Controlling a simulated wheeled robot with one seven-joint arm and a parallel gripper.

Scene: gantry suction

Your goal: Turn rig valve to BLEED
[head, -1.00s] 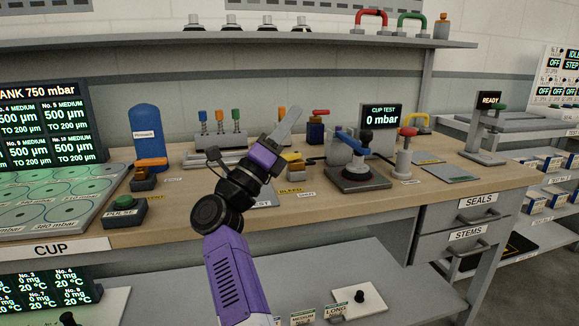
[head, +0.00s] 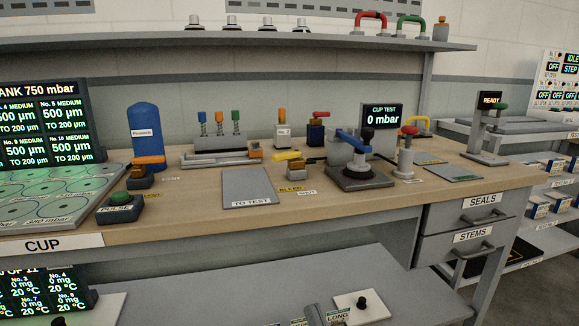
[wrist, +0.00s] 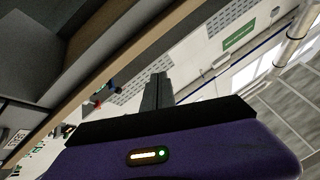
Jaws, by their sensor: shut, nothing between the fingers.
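The valve with a yellow handle (head: 287,157) on a grey body stands on the bench in the head view, left of the test rig. Its handle lies roughly sideways. A yellow BLEED label (head: 290,189) is on the bench in front of it, with a white label (head: 307,193), too small to read surely, beside it. The rig (head: 360,176) has a blue lever and black knob. My gripper (wrist: 158,77) shows in the wrist view, shut and empty, its dark fingers together. The valve cannot be made out in the wrist view.
A grey TO TEST plate (head: 248,186) lies left of the valve. A red-handled post (head: 405,150) stands right of the rig. The CUP TEST display (head: 382,117) reads 0 mbar. A green PULSE button (head: 121,202) is at left. The shelf (head: 220,45) runs above.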

